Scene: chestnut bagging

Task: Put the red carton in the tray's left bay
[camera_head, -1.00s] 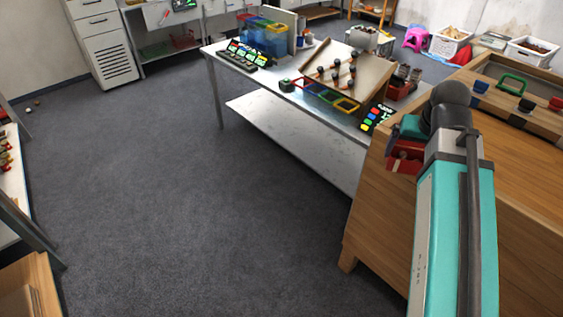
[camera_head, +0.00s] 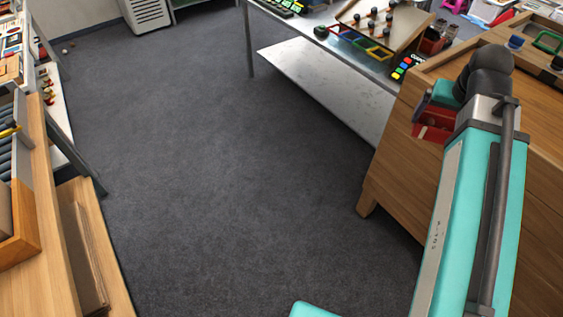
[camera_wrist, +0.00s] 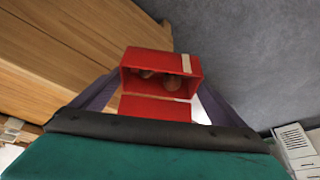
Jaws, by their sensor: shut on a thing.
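The red carton (camera_head: 433,124) is held out at the end of my arm, in front of the wooden cabinet in the head view. In the wrist view the carton (camera_wrist: 160,98) sits between the two purple fingers of my gripper (camera_wrist: 160,78). Its open side shows a few brown round things inside, and a pale stripe marks its right end. My gripper is shut on it. In the head view my arm hides part of the gripper. I cannot pick out the tray or its left bay for certain.
The wooden cabinet (camera_head: 400,165) stands close at right, beside my arm. A white table (camera_head: 325,90) with a lower shelf is at the back. Wooden furniture (camera_head: 50,240) with a tray-like box (camera_head: 32,235) lines the left edge. Grey floor (camera_head: 220,170) between is clear.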

